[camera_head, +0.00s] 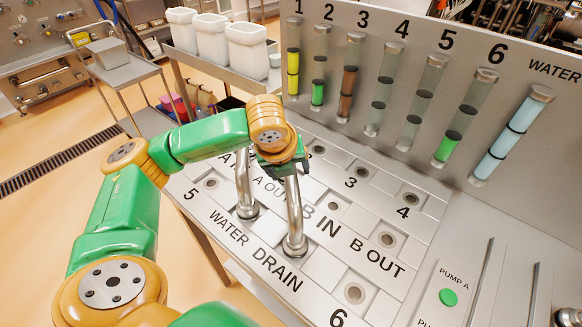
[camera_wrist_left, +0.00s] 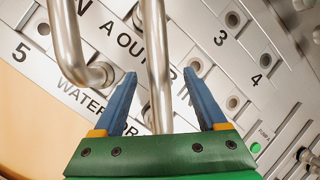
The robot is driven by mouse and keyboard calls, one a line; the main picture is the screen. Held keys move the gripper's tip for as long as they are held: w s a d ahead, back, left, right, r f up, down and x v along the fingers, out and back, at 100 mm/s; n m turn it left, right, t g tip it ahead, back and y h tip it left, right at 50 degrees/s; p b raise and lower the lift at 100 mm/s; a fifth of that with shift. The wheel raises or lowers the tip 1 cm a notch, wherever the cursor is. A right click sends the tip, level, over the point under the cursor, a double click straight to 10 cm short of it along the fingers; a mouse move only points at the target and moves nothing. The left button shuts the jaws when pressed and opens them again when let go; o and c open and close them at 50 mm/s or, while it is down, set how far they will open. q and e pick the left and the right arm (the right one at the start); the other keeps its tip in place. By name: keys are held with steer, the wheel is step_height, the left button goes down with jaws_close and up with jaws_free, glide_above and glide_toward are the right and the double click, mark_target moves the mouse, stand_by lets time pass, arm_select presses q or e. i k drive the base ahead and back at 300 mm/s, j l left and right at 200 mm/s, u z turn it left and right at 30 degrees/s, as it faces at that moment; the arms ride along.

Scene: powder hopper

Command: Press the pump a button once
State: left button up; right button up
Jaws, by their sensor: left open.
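The pump A button (camera_head: 448,297) is a round green button on a light plate labelled PUMP A, at the lower right of the head view. It also shows small at the lower right of the left wrist view (camera_wrist_left: 255,148). My left gripper (camera_head: 283,168) is over the port panel, well to the left of the button, at the top of a bent metal pipe (camera_head: 294,218). In the left wrist view its two blue fingers (camera_wrist_left: 160,73) are apart, with a metal pipe (camera_wrist_left: 157,60) showing between them. I cannot tell whether they touch it. My right gripper is in neither view.
A second metal pipe (camera_head: 243,180) rises from the numbered port panel (camera_head: 335,222). Several labelled tubes line the back wall, including a yellow one (camera_head: 293,72) and a blue one (camera_head: 510,135). White bins (camera_head: 248,55) stand on a shelf behind. The panel's right side is free of pipes.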

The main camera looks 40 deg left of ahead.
mark_target(446, 296)
steer(key=k+l, duration=0.75)
steer(key=l, duration=0.25)
steer(key=k+l, duration=0.4)
steer(key=l, duration=0.1)
